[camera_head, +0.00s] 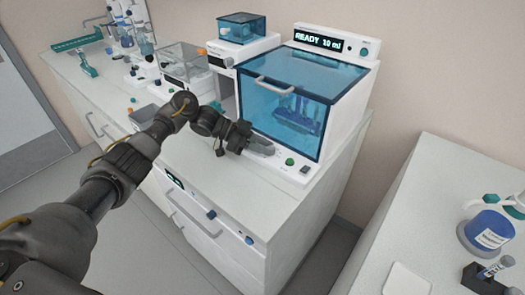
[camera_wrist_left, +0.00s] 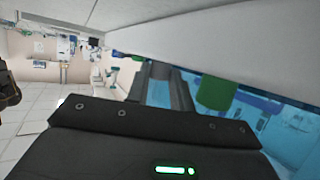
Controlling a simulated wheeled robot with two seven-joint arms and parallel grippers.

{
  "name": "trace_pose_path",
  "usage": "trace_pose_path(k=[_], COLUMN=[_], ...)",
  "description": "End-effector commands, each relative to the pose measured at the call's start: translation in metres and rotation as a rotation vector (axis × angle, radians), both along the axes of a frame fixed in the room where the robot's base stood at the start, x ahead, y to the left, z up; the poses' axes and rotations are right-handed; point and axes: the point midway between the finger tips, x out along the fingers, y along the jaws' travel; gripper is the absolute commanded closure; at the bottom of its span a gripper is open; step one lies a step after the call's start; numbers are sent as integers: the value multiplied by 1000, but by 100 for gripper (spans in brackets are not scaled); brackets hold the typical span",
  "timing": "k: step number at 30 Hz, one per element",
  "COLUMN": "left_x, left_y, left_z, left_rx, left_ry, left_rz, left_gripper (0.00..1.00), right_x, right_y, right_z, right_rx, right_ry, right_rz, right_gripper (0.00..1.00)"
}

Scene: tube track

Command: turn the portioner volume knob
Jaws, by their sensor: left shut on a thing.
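The portioner (camera_head: 345,110) is a white machine with a clear blue front cover (camera_head: 290,100) and a display reading "READY 10 ml". My left gripper (camera_head: 262,148) is at its low front panel, left of a round green button (camera_head: 290,161). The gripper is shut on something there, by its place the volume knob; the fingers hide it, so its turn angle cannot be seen. In the left wrist view, the dark fingers of my left gripper (camera_wrist_left: 172,88) sit close beside the green button (camera_wrist_left: 215,90). My right gripper is not in view.
Smaller white devices (camera_head: 182,65) stand on the bench to the left. The bench top (camera_head: 235,178) in front of the portioner is clear.

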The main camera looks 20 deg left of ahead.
Motion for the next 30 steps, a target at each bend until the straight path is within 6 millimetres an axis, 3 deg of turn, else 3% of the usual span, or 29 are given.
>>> trace_pose_path(k=[10, 11, 15, 25, 30], left_x=[1, 1, 0, 0, -2], left_y=[0, -1, 0, 3, 23], left_z=[1, 1, 1, 1, 7], left_rx=[-2, -2, -1, 0, 1], left_ry=[-3, -3, -2, -2, -4], left_rz=[0, 0, -1, 0, 2], left_gripper=[100, 75, 56, 55, 55], right_x=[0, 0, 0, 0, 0], right_y=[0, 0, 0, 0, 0], right_z=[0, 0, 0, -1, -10], right_rx=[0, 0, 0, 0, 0], right_ry=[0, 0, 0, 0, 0], right_rz=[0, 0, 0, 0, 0], right_gripper=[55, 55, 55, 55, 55])
